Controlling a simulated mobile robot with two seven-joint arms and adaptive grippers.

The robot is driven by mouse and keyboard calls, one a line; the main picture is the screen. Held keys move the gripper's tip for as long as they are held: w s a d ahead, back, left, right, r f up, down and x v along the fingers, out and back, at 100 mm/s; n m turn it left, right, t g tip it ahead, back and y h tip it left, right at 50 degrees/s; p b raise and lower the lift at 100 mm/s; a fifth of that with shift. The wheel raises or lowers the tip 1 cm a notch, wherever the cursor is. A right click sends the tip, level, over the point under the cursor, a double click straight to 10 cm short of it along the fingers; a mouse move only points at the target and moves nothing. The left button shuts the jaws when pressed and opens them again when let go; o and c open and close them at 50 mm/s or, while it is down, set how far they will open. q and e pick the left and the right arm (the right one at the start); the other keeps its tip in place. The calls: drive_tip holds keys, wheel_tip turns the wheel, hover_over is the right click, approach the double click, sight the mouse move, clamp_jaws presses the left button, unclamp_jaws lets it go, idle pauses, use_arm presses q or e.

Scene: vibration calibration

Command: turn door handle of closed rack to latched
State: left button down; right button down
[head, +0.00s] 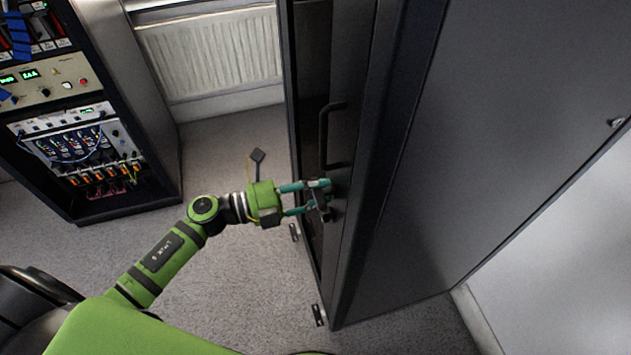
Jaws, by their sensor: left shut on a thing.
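The dark rack (400,215) stands at the right of the head view with its door (340,240) shut against the frame. A fixed black pull bar (325,135) is on the door. Just below it is the small dark door handle (320,204). My left gripper (318,196) reaches in from the left, its teal fingers shut on the door handle. The fingers hide part of the handle, so its exact angle is hard to tell. My right gripper is not in view.
An open equipment rack (90,130) with instruments and cables stands at the left. A radiator (210,50) is on the back wall. The carpet between the racks is otherwise mostly free.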

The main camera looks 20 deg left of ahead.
use_arm(q)
drive_tip(key=shift+n+p, duration=0.35)
drive_tip(key=shift+n, duration=0.45)
drive_tip(key=shift+f, duration=0.1)
drive_tip(key=c, duration=0.9)
unclamp_jaws()
drive_tip(key=v, duration=1.2)
drive_tip(key=shift+f, duration=0.1)
